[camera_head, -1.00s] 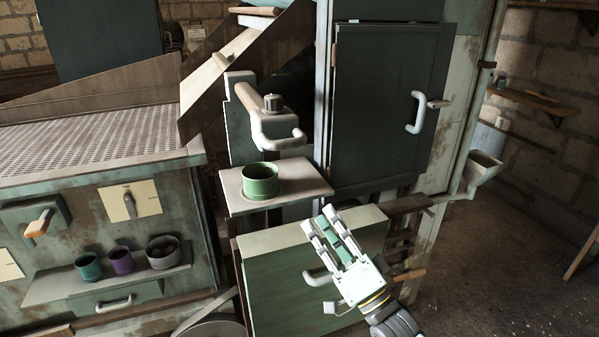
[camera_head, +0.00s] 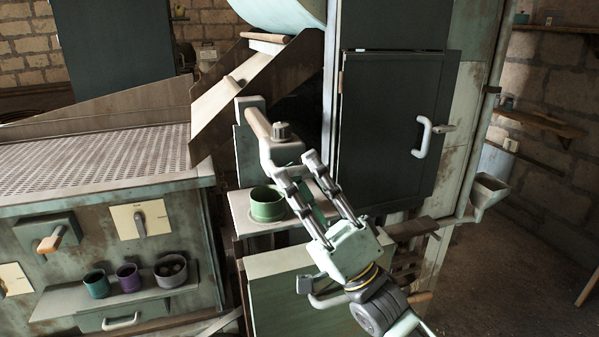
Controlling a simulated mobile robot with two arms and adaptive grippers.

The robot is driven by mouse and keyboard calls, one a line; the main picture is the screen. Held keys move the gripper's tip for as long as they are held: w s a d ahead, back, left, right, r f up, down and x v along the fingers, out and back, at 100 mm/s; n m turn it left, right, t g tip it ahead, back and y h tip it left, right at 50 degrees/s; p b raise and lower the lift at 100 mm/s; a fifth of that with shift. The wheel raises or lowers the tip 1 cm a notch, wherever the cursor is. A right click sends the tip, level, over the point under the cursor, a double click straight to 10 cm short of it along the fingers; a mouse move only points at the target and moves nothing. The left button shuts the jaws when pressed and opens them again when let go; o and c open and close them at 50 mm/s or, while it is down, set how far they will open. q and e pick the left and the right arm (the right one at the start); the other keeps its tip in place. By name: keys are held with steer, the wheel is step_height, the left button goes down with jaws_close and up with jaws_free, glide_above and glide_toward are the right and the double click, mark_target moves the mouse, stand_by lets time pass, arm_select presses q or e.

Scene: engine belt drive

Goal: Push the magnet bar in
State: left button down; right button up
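A pale fitting with a wooden grip (camera_head: 259,123) and a grey knob (camera_head: 281,131) sticks out from the machine in the head view, above a small shelf. It may be the magnet bar, but I cannot tell for certain. My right gripper (camera_head: 296,167) is at the lower front of this fitting, fingers spread and pointing up and left. The fingers hide the fitting's pale loop handle, and I cannot tell whether they touch it. Nothing is visibly held. My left gripper is not in view.
A green cup (camera_head: 267,204) stands on the small shelf (camera_head: 240,207), close to my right fingers. A dark cabinet door (camera_head: 390,130) with a white handle (camera_head: 422,137) is to the right. Several cups stand on a ledge (camera_head: 60,304) at the lower left. A sloping chute (camera_head: 228,100) rises behind.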

steer(key=shift+c, duration=0.3)
jaws_close()
steer(key=shift+w, duration=0.1)
